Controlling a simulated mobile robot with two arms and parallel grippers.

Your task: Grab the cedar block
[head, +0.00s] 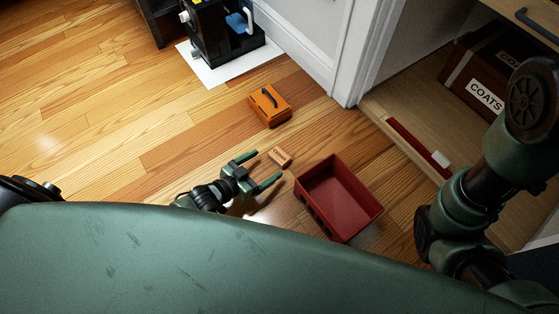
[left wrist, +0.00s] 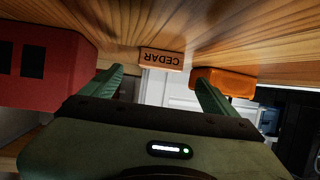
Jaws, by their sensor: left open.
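The cedar block (head: 280,156) is a small light-brown block lying on the wooden floor, between the red bin and the orange box. In the left wrist view the block (left wrist: 162,59) shows the word CEDAR, upside down, ahead of the gap between my fingers. My left gripper (head: 262,168) is open, low near the floor, with its fingers pointing toward the block. The gripper (left wrist: 160,85) holds nothing, and the block looks to be just beyond the fingertips. My right arm is at the right of the head view, but its gripper is not seen.
An open red bin (head: 338,198) stands close to the right of the block. An orange box (head: 269,105) with a dark handle lies beyond it. A black machine (head: 222,35) stands on a white mat. A cabinet at right holds a COATS box (head: 486,80). Floor at left is clear.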

